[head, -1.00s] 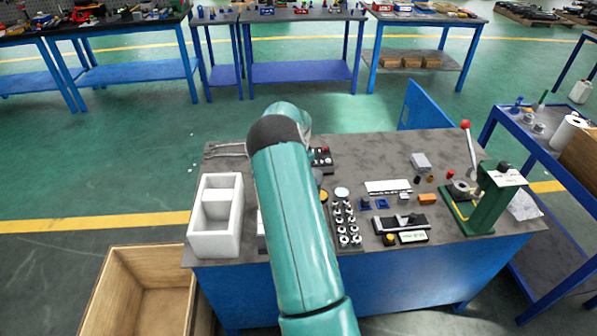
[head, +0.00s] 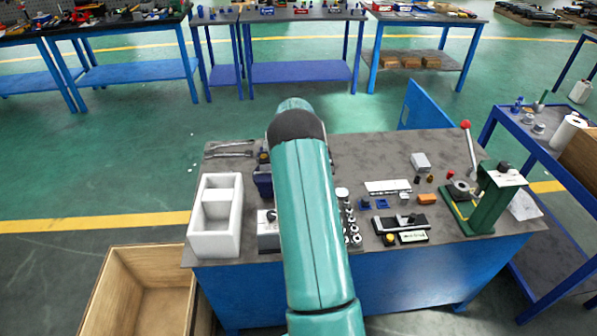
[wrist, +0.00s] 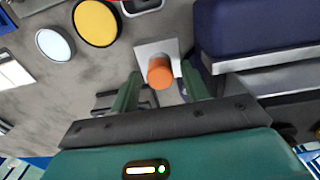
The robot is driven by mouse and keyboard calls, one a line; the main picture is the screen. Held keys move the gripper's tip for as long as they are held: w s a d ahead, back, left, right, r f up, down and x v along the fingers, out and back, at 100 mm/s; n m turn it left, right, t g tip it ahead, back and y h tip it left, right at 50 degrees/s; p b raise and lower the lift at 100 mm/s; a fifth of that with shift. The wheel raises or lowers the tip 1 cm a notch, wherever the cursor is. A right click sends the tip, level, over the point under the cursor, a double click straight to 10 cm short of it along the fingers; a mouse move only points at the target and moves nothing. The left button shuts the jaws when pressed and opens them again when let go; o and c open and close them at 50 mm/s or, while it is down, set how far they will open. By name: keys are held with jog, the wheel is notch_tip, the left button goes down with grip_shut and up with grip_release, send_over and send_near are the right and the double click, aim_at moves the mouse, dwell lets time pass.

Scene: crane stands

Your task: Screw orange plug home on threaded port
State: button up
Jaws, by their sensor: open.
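The orange plug (wrist: 160,72) shows in the wrist view as a short cylinder seen from its end. It stands in front of a pale square plate (wrist: 150,49). The threaded port cannot be made out; the plug may cover it. My gripper (wrist: 161,76) is open, with one green finger on each side of the plug and a gap visible on both sides. I cannot tell how deep the fingers reach along the plug. In the head view my arm covers the plug and my gripper.
A dark blue block with grey metal (wrist: 255,30) is close on the right in the wrist view. Yellow (wrist: 97,22) and white (wrist: 54,45) discs lie at the left. In the head view, a white bin (head: 216,242) stands at the left and a green press (head: 485,200) at the right.

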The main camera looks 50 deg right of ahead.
jog(key=n, duration=1)
dwell(0.3)
jog(key=c, duration=1)
jog(key=m, duration=0.3)
grip_shut()
jog(key=shift+m, duration=0.9)
